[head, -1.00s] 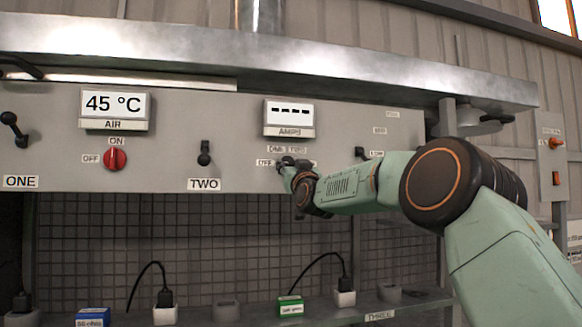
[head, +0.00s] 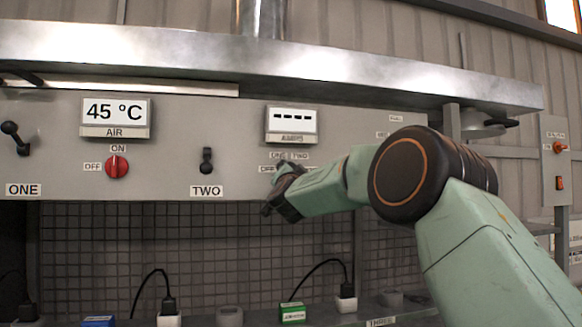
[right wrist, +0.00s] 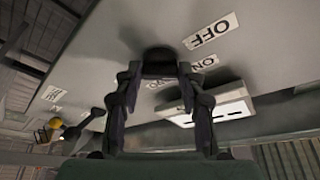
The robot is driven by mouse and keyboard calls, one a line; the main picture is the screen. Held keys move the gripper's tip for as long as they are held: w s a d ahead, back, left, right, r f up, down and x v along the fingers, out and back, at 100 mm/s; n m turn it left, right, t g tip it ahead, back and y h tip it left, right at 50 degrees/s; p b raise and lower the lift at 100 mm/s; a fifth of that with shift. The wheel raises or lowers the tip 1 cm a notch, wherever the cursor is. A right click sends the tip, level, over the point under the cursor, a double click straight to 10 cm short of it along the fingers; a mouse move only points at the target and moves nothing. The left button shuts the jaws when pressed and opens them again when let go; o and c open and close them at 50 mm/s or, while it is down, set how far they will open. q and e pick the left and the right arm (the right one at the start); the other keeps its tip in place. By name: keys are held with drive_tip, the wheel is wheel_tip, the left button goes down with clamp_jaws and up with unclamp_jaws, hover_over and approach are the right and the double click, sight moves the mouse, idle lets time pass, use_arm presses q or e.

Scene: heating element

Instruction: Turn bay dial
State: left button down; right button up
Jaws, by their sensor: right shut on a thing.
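The bay dial (right wrist: 158,57) is a dark knob on the grey panel, between my right fingertips in the right wrist view. Labels OFF (right wrist: 210,31) and ON lie beside it. My right gripper (right wrist: 158,75) is shut on the dial. In the head view my right gripper (head: 281,178) is at the panel below the dashed AMPS display (head: 291,124) and largely hides the dial, so its pointing direction is unclear. My left gripper is not in view.
A red OFF/ON knob (head: 117,167) sits under the 45 °C AIR display (head: 115,112). Black levers stand by ONE (head: 15,135) and TWO (head: 207,160). A metal hood edge (head: 330,78) juts out above. Below, a shelf holds plugs and a green box (head: 292,312).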

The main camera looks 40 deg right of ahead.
drive_tip(key=shift+r+m+g+h+p, duration=0.25)
drive_tip(key=shift+m+g+p, duration=0.3)
drive_tip(key=shift+m, duration=0.6)
drive_tip(key=shift+r+m+g+h+p, duration=0.15)
drive_tip(key=shift+r+m+g+p, duration=0.3)
drive_tip(key=shift+m, duration=0.7)
drive_tip(key=shift+f, duration=0.15)
drive_tip(key=o, duration=1.2)
drive_tip(key=shift+s+d+f, duration=0.1)
drive_tip(key=shift+s+f, duration=0.05)
drive_tip(key=shift+f, duration=0.05)
drive_tip(key=shift+c, duration=0.2)
drive_tip(key=shift+a+f, duration=0.1)
drive_tip(key=shift+a, duration=0.15)
